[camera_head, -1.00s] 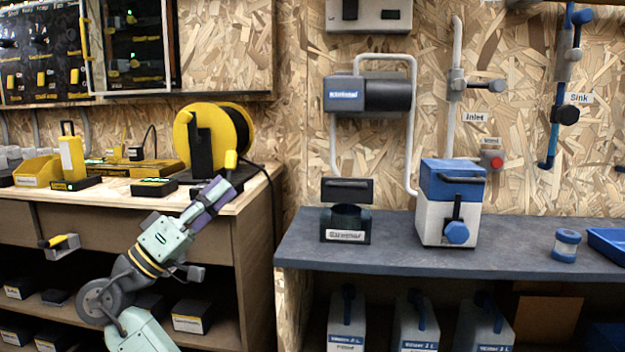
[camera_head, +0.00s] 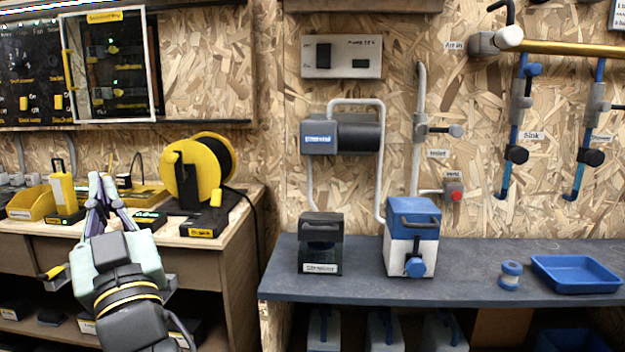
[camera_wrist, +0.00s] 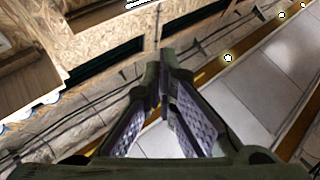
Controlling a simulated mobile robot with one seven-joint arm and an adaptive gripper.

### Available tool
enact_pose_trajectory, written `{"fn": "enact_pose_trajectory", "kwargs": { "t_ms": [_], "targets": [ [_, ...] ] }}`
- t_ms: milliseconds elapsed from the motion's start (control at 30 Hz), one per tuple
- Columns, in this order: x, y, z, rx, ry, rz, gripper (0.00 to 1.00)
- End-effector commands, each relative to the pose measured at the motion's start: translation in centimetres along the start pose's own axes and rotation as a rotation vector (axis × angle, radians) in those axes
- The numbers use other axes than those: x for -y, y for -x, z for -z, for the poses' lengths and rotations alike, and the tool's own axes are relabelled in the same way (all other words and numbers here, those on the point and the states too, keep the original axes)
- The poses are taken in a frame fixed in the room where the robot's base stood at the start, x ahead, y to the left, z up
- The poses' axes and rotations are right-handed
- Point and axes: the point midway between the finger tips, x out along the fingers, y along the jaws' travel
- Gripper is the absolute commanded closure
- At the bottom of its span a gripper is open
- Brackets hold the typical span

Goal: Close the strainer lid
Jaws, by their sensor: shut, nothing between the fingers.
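The strainer (camera_head: 320,258) is a small dark box with a pale label, standing on the left part of the blue-grey bench in the head view. Its dark lid (camera_head: 321,227), with a handle bar across it, shows above the body and appears raised; its exact angle is hard to tell. My gripper (camera_head: 100,182) is far to the left of the strainer, in front of the wooden bench. In the wrist view my gripper (camera_wrist: 163,82) has its fingertips together with nothing between them. The strainer does not show in the wrist view.
A blue-and-white box (camera_head: 412,252) stands just right of the strainer. A spool (camera_head: 174,178) and yellow items crowd the wooden bench (camera_head: 240,205). The bench front (camera_head: 375,288) is clear.

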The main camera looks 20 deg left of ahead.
Motion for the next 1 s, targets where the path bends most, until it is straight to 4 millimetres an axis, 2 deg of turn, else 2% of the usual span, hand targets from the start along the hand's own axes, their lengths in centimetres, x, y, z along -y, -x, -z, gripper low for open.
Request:
{"fn": "enact_pose_trajectory", "kwargs": {
  "t_ms": [33, 67, 233, 367, 500, 633, 800, 1000],
  "targets": [
    [-2.8, -1.4, 0.4, 0.058, 0.010, -0.049, 1.00],
    [-4.2, -1.6, -0.1, 0.089, 0.014, -0.076, 1.00],
    [-12.3, -1.2, -2.9, 0.264, 0.037, -0.241, 1.00],
    [-18.3, 0.6, -4.2, 0.393, 0.051, -0.374, 1.00],
    [-23.9, 3.7, -4.9, 0.520, 0.057, -0.513, 1.00],
    [-27.2, 6.6, -5.3, 0.606, 0.058, -0.608, 1.00],
    [-29.1, 8.8, -5.7, 0.657, 0.058, -0.670, 1.00],
    [-30.1, 8.4, -6.7, 0.665, 0.058, -0.679, 1.00]
  ]
}}
